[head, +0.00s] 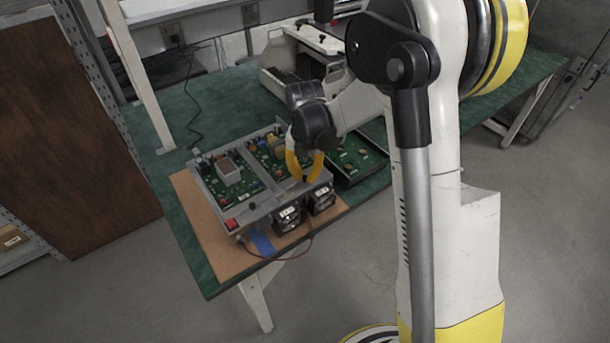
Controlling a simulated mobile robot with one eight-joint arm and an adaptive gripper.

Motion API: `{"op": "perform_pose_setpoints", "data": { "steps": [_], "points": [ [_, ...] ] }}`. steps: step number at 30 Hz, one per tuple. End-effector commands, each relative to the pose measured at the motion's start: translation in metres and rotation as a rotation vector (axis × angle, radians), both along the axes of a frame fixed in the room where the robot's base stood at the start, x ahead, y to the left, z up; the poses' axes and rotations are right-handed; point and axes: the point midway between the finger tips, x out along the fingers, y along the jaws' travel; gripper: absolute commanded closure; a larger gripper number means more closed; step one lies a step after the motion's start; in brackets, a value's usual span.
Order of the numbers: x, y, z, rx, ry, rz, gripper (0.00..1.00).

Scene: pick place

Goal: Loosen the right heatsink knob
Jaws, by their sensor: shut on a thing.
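An open electronics chassis (213,205) with green circuit boards lies on a brown board on the green bench. Two black finned units, likely the heatsinks, are on its front side: a left one (287,219) and a right one (321,200). My gripper (304,178) reaches down from the upper right to the chassis, just above and behind the right heatsink. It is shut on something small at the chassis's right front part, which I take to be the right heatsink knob. The knob itself is hidden by the yellow fingers or too small to make out.
A second tray with a green board (358,160) lies right of the chassis. A beige card rack (300,60) stands behind. A dark cable (190,100) crosses the green bench (230,100). A red-brown lead hangs at the chassis front. My arm covers the right side.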

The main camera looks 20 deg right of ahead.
Motion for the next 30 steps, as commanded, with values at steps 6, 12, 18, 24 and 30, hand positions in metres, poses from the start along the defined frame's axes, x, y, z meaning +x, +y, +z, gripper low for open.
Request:
{"op": "perform_pose_setpoints", "data": {
  "steps": [6,12,18,24,30],
  "points": [
    [-0.0003,0.0001,-0.0004,0.000,0.000,0.057,1.00],
    [-0.0003,0.0001,-0.0004,0.000,0.000,0.074,1.00],
    [-0.0003,-0.0001,-0.0004,0.000,0.000,0.074,1.00],
    [-0.0002,0.0000,-0.0004,0.000,0.000,0.073,0.63],
    [-0.0001,0.0000,-0.0002,0.000,0.000,0.073,0.63]
  ]
}}
